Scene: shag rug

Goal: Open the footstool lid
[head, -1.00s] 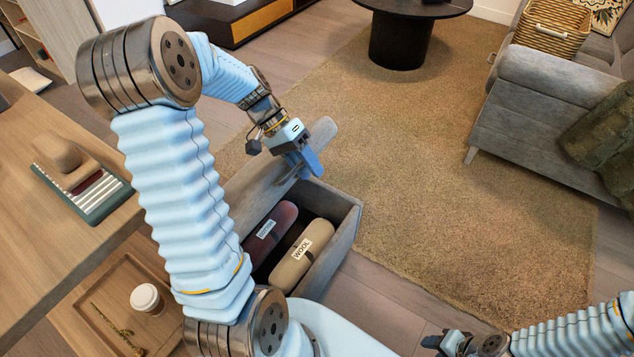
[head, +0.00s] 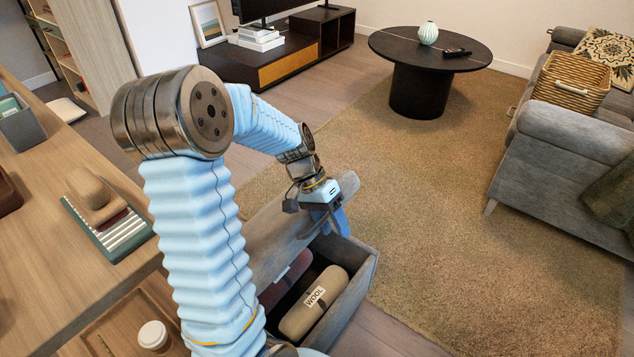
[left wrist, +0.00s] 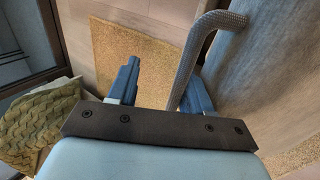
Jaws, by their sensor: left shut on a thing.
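The grey footstool (head: 352,306) stands on the floor beside the wooden table. Its grey lid (head: 283,235) is tilted up, and the box under it is partly open. Inside lie a beige roll labelled WOOL (head: 314,300) and a darker reddish roll (head: 290,280), partly hidden by the lid. My left gripper (head: 338,222) is at the lid's raised far end. In the left wrist view, the gripper (left wrist: 163,82) is shut on a grey curved loop (left wrist: 199,52), which appears to be the lid's handle, beside a grey padded surface (left wrist: 265,75). My right gripper is out of view.
The wooden table (head: 40,225) on the left carries a brown-and-teal object (head: 100,205). Below it is a tray with a white-lidded cup (head: 153,335). A grey sofa (head: 560,150) stands right, a round dark table (head: 420,95) behind. The rug (head: 450,220) between is clear.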

